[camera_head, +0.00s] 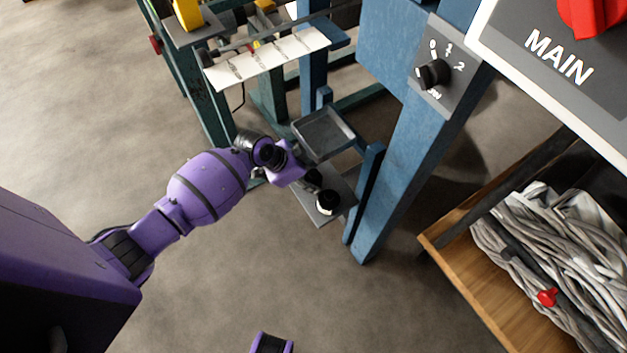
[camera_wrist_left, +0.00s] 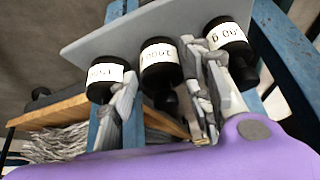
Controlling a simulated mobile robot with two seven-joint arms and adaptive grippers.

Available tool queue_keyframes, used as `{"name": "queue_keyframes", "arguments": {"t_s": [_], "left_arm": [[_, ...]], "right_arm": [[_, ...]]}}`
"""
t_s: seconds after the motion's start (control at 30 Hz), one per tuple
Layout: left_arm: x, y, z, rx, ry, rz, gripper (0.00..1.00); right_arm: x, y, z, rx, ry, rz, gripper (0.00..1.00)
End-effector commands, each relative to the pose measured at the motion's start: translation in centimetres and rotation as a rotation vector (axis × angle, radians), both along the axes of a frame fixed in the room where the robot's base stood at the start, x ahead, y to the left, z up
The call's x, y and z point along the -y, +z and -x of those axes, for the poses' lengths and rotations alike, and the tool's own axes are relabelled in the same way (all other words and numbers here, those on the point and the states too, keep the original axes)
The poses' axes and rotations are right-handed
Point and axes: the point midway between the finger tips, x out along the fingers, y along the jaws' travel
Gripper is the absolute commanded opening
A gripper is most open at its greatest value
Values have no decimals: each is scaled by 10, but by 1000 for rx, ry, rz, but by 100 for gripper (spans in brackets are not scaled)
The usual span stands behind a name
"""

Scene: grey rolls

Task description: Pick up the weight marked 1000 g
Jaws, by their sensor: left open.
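Black weights with white labels stand on a small grey shelf (camera_head: 339,186); one weight (camera_head: 327,201) shows clearly in the head view, the others mostly hidden by my left gripper (camera_head: 308,181). The left wrist view, upside down, shows a left weight (camera_wrist_left: 104,78), a middle weight (camera_wrist_left: 160,68) and a right weight (camera_wrist_left: 228,38). Their labels are tilted and partly cut off; I cannot read surely which is 1000 g. My left gripper (camera_wrist_left: 160,66) is open, its grey fingers on either side of the middle weight. Contact is unclear. My right gripper is not seen.
A grey tray (camera_head: 324,133) sits just above the shelf. A blue post (camera_head: 395,165) stands close to its right. A switch panel (camera_head: 437,70) is on the blue frame. A wooden box of grey cables (camera_head: 545,255) stands at right. The floor in front is clear.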

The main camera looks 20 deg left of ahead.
Motion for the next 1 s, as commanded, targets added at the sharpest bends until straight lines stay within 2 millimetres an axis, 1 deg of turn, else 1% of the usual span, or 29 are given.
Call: {"name": "queue_keyframes", "arguments": {"t_s": [0.03, 0.13, 0.37, 0.4, 0.73, 1.0], "left_arm": [[3, -8, -2, -2, 0, 1, 46], [6, -15, -5, -1, 1, 0, 46], [7, -16, -6, 0, 0, -1, 46], [7, -16, -6, 0, 0, -1, 44], [7, -16, -5, -1, 0, -1, 1], [8, -14, -7, 4, 0, 2, 0]], "right_arm": [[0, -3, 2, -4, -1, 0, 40], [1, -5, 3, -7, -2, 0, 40], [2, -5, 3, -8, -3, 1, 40], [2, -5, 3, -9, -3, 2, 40], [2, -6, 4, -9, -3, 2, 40], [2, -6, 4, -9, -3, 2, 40]]}}
